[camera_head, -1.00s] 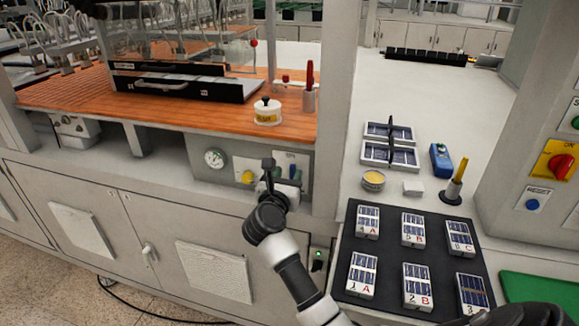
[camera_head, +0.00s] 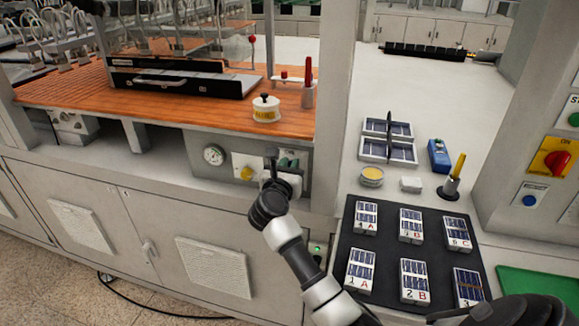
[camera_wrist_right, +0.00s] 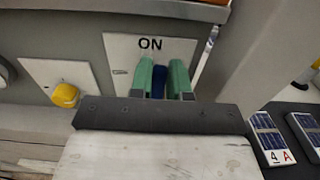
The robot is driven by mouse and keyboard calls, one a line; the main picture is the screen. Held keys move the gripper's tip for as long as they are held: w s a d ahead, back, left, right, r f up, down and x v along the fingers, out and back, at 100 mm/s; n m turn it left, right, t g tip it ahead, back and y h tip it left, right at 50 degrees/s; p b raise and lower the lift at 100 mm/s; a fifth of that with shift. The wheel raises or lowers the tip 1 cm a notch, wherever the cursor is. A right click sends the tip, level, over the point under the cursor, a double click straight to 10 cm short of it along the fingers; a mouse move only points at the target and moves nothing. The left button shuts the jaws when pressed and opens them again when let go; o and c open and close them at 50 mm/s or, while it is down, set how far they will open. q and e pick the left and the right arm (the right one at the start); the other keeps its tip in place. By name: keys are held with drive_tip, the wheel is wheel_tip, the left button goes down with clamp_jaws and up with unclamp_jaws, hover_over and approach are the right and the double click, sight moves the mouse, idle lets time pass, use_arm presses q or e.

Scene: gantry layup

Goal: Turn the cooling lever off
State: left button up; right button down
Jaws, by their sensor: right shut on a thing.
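The cooling lever (camera_wrist_right: 160,80) is a dark blue handle on a pale plate (camera_wrist_right: 117,50) marked "ON" at its top. My right gripper (camera_wrist_right: 161,82) has its two green fingers on either side of the lever and is shut on it. Most of the lever is hidden by the fingers and the gripper body. In the head view my right gripper (camera_head: 287,163) is at the panel under the wooden bench top, and the lever cannot be made out there. My left gripper is not in view.
A yellow knob (camera_head: 246,173) and a round gauge (camera_head: 213,155) sit left of the lever. A white pot (camera_head: 266,109) stands on the wooden top above. To the right, a black mat (camera_head: 387,246) carries several labelled cell packs. A grey post (camera_wrist_right: 245,45) stands close on the right.

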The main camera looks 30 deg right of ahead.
drive_tip(key=shift+w, duration=0.1)
drive_tip(key=w+a+f+n+p, duration=0.1)
drive_tip(key=n+p, duration=0.1)
drive_tip(key=n, duration=0.2)
drive_tip(key=w+a+f+n+p, duration=0.1)
drive_tip(key=n+p, duration=0.1)
drive_tip(key=n, duration=0.3)
drive_tip(key=w+a+f+n+p, duration=0.1)
drive_tip(key=n+p, duration=0.1)
drive_tip(key=n, duration=0.3)
drive_tip(key=shift+w+a+f+p, duration=0.2)
drive_tip(key=shift+w+f+p, duration=0.1)
drive_tip(key=shift+w+p, duration=0.1)
drive_tip(key=shift+f+n+p, duration=0.25)
drive_tip(key=shift+f+n, duration=0.2)
drive_tip(key=shift+n, duration=0.55)
drive_tip(key=shift+f+n+p, duration=0.2)
drive_tip(key=shift+f+n, duration=0.2)
drive_tip(key=shift+n, duration=0.6)
drive_tip(key=shift+f, duration=0.1)
drive_tip(key=c, duration=1.1)
unclamp_jaws()
